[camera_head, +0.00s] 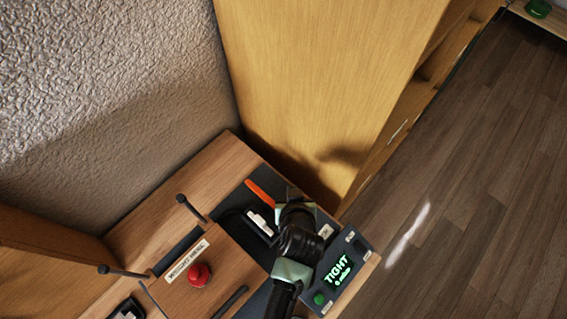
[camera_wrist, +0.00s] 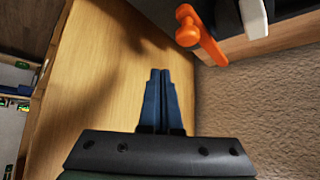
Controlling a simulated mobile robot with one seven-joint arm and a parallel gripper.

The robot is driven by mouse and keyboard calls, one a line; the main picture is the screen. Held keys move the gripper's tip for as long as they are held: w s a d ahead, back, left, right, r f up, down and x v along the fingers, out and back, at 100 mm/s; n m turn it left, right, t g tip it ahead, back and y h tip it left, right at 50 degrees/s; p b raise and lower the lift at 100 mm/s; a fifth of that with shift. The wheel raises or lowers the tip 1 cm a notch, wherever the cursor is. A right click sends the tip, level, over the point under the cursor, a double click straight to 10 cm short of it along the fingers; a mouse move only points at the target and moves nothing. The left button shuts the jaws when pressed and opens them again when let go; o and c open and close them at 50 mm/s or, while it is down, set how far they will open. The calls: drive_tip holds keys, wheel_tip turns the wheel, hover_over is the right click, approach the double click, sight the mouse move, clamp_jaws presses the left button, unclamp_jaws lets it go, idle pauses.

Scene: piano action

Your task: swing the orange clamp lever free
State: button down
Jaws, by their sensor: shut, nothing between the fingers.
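The orange clamp lever (camera_head: 260,193) sticks out on the dark panel at the back of the wooden bench, just left of my arm in the head view. It also shows in the wrist view (camera_wrist: 203,38), upper right, on the edge of the bench. My gripper (camera_wrist: 161,72) is shut and empty, with its fingertips together. It is left of and below the lever in the wrist view, apart from it. In the head view my own arm hides the fingers. The lever's pivot end is partly hidden there.
A tall wooden cabinet (camera_head: 325,70) stands close behind the bench, and a rough grey wall (camera_head: 100,90) is to the left. A red button (camera_head: 199,274), dark handles and a display reading TIGHT (camera_head: 337,271) are on the bench. Open floor (camera_head: 470,220) lies right.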

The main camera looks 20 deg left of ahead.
drive_tip(key=s+r, duration=0.2)
drive_tip(key=s+a+r, duration=0.1)
drive_tip(key=s+r, duration=0.1)
drive_tip(key=shift+s+r+b, duration=0.2)
drive_tip(key=shift+s+b, duration=0.15)
drive_tip(key=shift+s+r, duration=0.7)
drive_tip(key=shift+r, duration=0.2)
